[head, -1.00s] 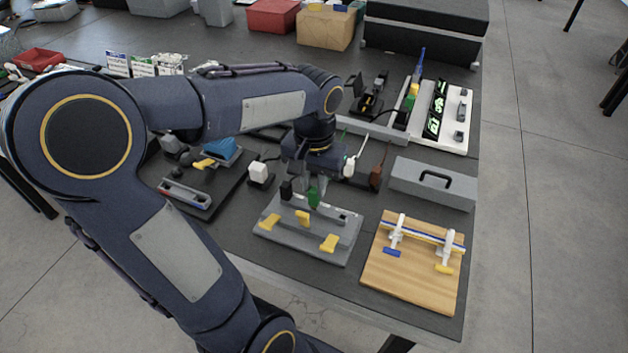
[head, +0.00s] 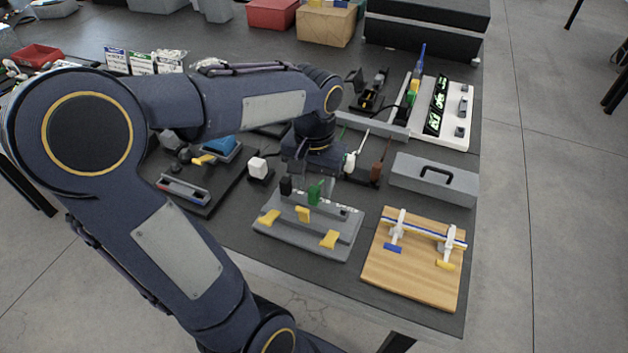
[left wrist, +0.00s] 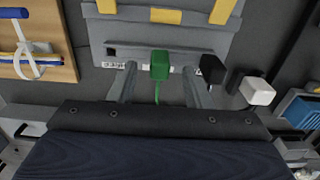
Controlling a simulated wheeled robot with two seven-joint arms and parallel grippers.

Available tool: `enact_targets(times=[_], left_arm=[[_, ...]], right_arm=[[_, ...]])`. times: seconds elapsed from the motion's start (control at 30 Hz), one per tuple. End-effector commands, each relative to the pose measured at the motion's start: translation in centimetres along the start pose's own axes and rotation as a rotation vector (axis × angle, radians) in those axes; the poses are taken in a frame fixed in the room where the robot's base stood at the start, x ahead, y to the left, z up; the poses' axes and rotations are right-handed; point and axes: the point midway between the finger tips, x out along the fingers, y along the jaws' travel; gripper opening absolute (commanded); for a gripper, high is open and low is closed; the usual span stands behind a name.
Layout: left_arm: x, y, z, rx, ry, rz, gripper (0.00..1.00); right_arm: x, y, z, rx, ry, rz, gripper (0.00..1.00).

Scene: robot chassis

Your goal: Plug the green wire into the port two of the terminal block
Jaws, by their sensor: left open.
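The grey terminal block (head: 345,232) with yellow levers lies near the table's front edge. The green wire's plug (head: 315,192) stands at its back edge, beside a black plug (head: 286,186). In the left wrist view the green plug (left wrist: 159,65) is at the block's labelled edge, with its green wire trailing towards me. How deep it sits is hidden. My left gripper (head: 314,180) is just behind the plug. In the left wrist view the gripper (left wrist: 158,72) is open, with one finger on each side of the plug and gaps between. My right gripper is not in view.
A wooden board (head: 410,280) with white clips lies to the right, and a grey toolbox (head: 434,180) behind it. A white plug (head: 258,168) stands to the left. A dark tray (head: 185,195) lies farther left.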

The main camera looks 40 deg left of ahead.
Motion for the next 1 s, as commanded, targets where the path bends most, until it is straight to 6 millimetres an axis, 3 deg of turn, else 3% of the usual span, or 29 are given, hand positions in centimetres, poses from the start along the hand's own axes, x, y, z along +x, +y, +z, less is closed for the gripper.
enact_targets(times=[0.5, 1.0], left_arm=[[-7.3, 0.0, 0.0, 0.001, 0.002, 0.001, 0.44], [-7.7, 0.0, 0.0, 0.001, 0.001, 0.0, 0.44]], right_arm=[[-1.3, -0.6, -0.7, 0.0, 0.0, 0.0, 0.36], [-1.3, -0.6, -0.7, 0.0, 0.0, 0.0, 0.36]])
